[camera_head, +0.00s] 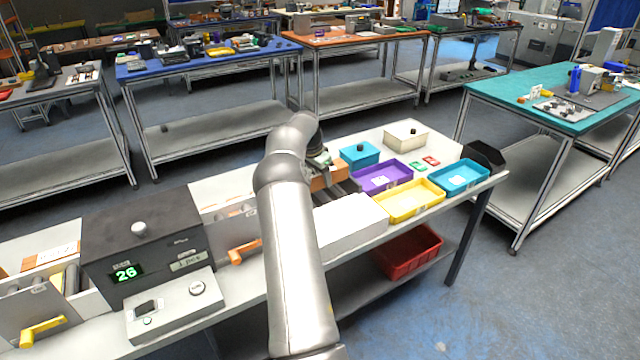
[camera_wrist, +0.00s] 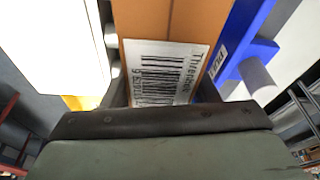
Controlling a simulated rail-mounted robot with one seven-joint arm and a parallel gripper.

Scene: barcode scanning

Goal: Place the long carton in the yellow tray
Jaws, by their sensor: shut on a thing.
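In the wrist view the carton (camera_wrist: 160,22) fills the middle, with a white barcode label (camera_wrist: 160,72) facing the camera. The fingertips are hard to make out. The yellow tray (camera_head: 428,208) is on the bench, to the right of the carton and apart from it. It looks empty except for a pale label.
A white box (camera_head: 350,225) stands between my arm and the yellow tray. A purple tray (camera_head: 360,187) and a blue tray (camera_head: 445,185) flank the yellow one. A dark scanner housing (camera_head: 150,235) is at left. In the wrist view a blue part (camera_wrist: 240,50) is close beside the carton.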

